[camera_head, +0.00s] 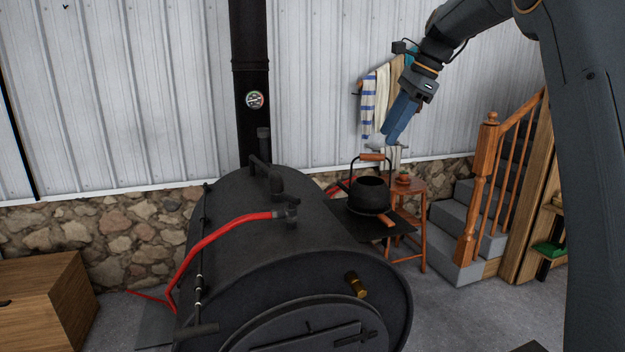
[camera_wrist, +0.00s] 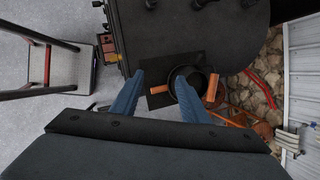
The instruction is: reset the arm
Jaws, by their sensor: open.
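My gripper (camera_head: 392,138) hangs above the right side of the black barrel stove (camera_head: 270,203), in front of the hanging towels. It points down and is empty. In the wrist view its two blue fingers (camera_wrist: 158,95) are spread apart. A black kettle (camera_head: 369,196) with wooden handles sits on a dark plate (camera_head: 350,222) at the stove's right side, below my gripper. In the wrist view the kettle (camera_wrist: 205,72) is partly hidden behind the right finger.
A black stovepipe (camera_head: 250,60) rises from behind the stove. A wooden stool (camera_head: 421,222) and stairs with a railing (camera_head: 489,170) stand at the right. A wooden chest (camera_head: 55,300) is at the lower left. Striped towels (camera_head: 370,95) hang on the metal wall.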

